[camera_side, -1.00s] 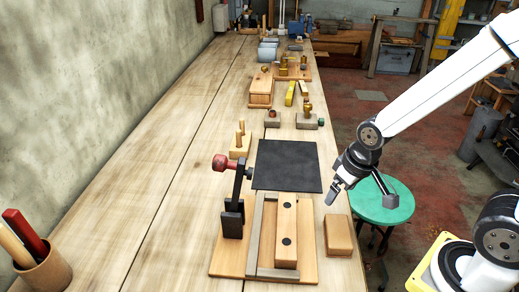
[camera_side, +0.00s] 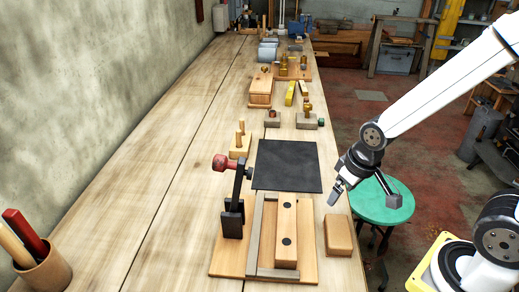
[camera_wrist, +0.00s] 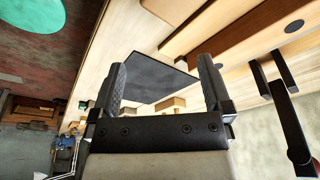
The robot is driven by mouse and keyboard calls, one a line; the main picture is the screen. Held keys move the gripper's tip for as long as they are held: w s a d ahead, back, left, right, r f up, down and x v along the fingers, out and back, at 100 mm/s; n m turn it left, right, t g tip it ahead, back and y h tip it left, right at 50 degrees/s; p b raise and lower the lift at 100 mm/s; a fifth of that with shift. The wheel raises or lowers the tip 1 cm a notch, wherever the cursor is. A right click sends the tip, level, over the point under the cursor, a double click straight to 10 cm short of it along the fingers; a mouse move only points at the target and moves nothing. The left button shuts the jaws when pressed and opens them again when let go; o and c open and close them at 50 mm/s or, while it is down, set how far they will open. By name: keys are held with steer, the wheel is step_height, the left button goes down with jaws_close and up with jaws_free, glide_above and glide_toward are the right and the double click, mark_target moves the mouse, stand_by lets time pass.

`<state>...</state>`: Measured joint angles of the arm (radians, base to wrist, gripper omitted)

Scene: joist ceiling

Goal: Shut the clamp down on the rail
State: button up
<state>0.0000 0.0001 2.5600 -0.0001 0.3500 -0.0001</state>
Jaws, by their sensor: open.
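The clamp stands at the left of a wooden fixture board (camera_side: 226,262). Its black base (camera_side: 232,218) carries a dark lever that rises, tilted, to a red knob (camera_side: 220,162); the lever is up. The rail (camera_side: 286,232), a pale wooden bar with two dark dots, lies in a grey-edged frame right of the clamp; it also shows in the wrist view (camera_wrist: 240,38). My gripper (camera_side: 333,197) hangs right of the fixture, above the bench's right edge, apart from the clamp. In the wrist view its fingers (camera_wrist: 163,85) are spread with nothing between them.
A black mat (camera_side: 286,165) lies behind the fixture. A wooden block (camera_side: 339,236) sits right of it, near the bench edge. Small wooden and brass items stand farther back. The bench left of the clamp is clear.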

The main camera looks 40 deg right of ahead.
steer(key=shift+c, duration=1.1)
steer(key=w+a+r+n, duration=0.3)
steer(key=w+a+r, duration=0.2)
steer(key=w, duration=0.5)
steer(key=n+g+h, duration=0.4)
steer(key=n, duration=0.2)
glide_toward(216, 157)
step_height(216, 157, down, 3)
steer(key=shift+d+r, duration=0.15)
steer(key=shift+d, duration=0.1)
steer(key=shift+d+x, duration=0.2)
steer(key=shift+x, duration=3.75)
